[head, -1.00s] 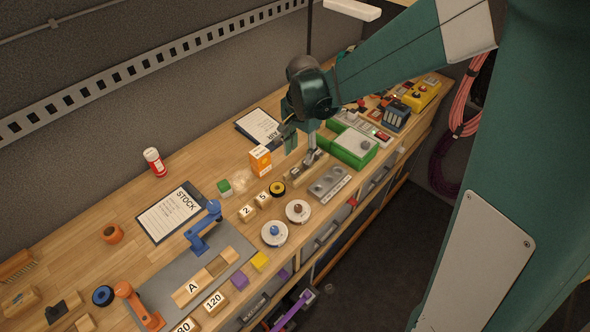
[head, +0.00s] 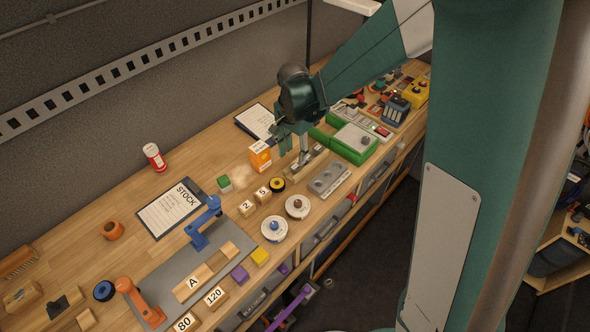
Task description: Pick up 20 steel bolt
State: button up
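My gripper (head: 291,137), dark green, points down over the workbench near its middle. A small silver upright piece (head: 304,151) shows at the gripper's right side, just above a low wooden block (head: 318,158). I cannot tell whether this piece is the steel bolt or part of the gripper. No marking "20" is readable on anything. The fingertips are small and partly hidden, so I cannot tell whether they are open or shut.
An orange and white box (head: 260,156) stands close left of my gripper, and a green device (head: 354,143) close right. A grey plate with knobs (head: 329,179) lies in front.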

aim_at(294, 167)
jog(key=shift+f, duration=0.7)
jog(key=shift+f, duration=0.15)
jog(key=shift+f, duration=2.45)
jog(key=c, duration=1)
